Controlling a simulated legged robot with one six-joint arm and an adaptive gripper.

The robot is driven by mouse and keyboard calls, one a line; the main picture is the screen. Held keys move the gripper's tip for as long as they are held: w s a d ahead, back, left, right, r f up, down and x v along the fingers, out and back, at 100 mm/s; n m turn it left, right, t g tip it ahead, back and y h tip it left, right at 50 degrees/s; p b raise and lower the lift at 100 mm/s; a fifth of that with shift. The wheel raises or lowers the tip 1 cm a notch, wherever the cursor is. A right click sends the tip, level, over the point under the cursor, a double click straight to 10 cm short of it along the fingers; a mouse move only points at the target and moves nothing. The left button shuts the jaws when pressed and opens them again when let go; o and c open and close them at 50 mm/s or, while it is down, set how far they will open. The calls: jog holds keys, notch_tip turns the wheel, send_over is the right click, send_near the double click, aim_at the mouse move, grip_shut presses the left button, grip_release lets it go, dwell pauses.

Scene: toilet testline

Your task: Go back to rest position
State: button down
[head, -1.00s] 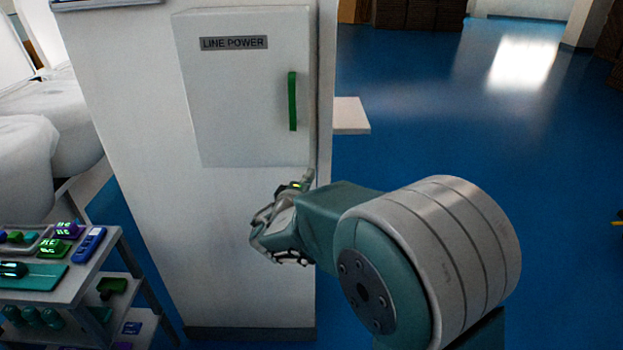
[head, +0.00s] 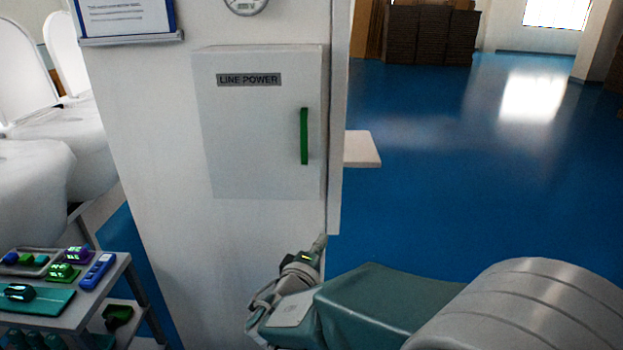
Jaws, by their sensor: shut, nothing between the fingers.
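My gripper (head: 256,318) is in the lower middle of the head view, below the power cabinet and apart from its door. It is shut, and I see nothing held in it. My arm reaches in from the lower right. The white cabinet (head: 235,150) labelled LINE POWER is mounted on a white panel, its door shut. Its green handle (head: 304,136) is upright on the right side of the door.
A grey cart (head: 75,318) with small coloured devices stands at the lower left. White toilets (head: 50,140) are behind it. A white ledge (head: 362,148) sticks out right of the panel. Open blue floor (head: 450,190) lies to the right, with brown stacks (head: 430,35) at the back.

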jog(key=s+d+m+g+h, duration=0.2)
jog(key=s+d+m+g, duration=0.75)
jog(key=d, duration=0.75)
jog(key=s+a+m+g+y, duration=0.1)
jog(key=s+a+m+y, duration=0.3)
jog(key=s+y, duration=0.5)
jog(key=shift+s+a+f, duration=0.2)
jog(key=shift+s+a, duration=0.1)
jog(key=shift+s, duration=2.05)
